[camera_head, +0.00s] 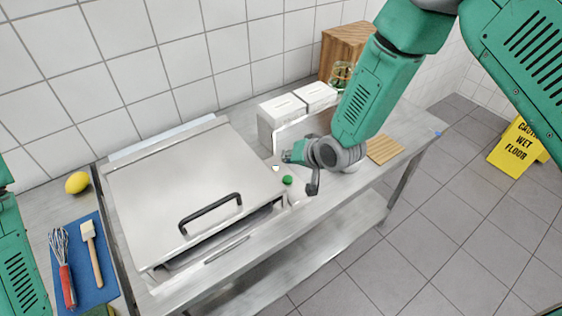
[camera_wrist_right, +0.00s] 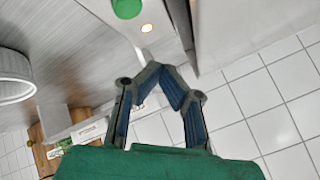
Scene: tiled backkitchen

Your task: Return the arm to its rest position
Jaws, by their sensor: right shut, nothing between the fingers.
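My right arm (camera_head: 365,100) reaches in from the upper right over the counter. Its gripper (camera_head: 297,157) is in the air near the right end of the steel lidded appliance (camera_head: 165,175). In the right wrist view, my right gripper (camera_wrist_right: 160,72) has its fingers together with nothing between them. A green knob (camera_head: 287,180) and a small lit lamp (camera_head: 276,168) are close to the gripper in the head view. They also show at the top of the right wrist view, the knob (camera_wrist_right: 127,8) beside the lamp (camera_wrist_right: 147,28). A green part of my left arm shows at the left edge; its gripper is out of view.
The appliance's lid is down, with a black handle (camera_head: 210,213). White boxes (camera_head: 282,112) and a wooden crate (camera_head: 343,47) stand behind my right arm. A whisk (camera_head: 63,265) and brush (camera_head: 92,252) lie on a blue mat; a lemon (camera_head: 77,182) is nearby. A yellow sign (camera_head: 517,148) stands on the floor.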

